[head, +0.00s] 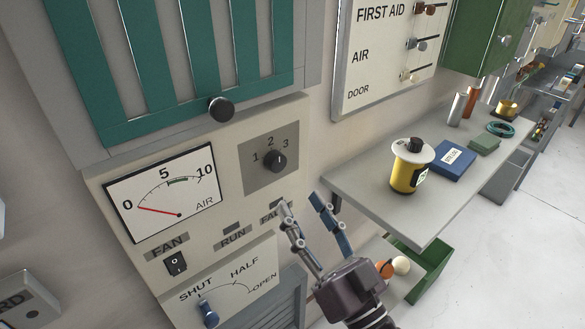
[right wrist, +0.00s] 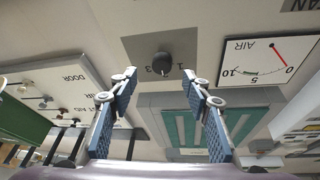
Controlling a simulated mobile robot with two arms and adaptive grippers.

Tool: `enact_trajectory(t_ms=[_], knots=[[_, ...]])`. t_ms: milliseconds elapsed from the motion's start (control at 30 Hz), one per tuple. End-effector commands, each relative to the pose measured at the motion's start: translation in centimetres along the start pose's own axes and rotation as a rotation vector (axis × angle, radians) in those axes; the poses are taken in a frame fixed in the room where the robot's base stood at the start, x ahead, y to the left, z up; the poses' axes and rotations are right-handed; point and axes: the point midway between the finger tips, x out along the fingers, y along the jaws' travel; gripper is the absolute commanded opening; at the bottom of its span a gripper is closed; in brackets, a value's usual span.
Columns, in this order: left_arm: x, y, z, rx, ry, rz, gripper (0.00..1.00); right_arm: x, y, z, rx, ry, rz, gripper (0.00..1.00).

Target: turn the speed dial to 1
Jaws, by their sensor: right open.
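The speed dial (head: 274,161) is a dark round knob on a grey plate marked 1, 2 and 3, on the cream panel right of the AIR gauge. I cannot tell for sure which number it points at. My right gripper (head: 300,205) is open and empty, below and to the right of the dial, apart from it. In the right wrist view, which is upside down, the dial (right wrist: 162,64) shows beyond and between the two spread fingers (right wrist: 158,82). My left gripper is not in view.
The AIR gauge (head: 165,192) has its red needle near 0. Below it are a FAN switch (head: 176,263) and a SHUT/HALF/OPEN lever (head: 208,313). A black knob (head: 221,109) sits on the green grille above. A shelf (head: 366,200) with a yellow canister (head: 407,174) juts out right.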

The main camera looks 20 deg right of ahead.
Motion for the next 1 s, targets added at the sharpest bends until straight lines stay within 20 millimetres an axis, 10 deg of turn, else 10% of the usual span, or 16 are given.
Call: enact_trajectory(t_ms=[600, 1000], knots=[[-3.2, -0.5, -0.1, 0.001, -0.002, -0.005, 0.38, 6.9, -0.3, -0.9, 0.0, 0.012, -0.005, 0.45], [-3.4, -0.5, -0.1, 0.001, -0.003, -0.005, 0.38, 7.8, -0.2, -0.7, 0.001, 0.011, -0.004, 0.45]])
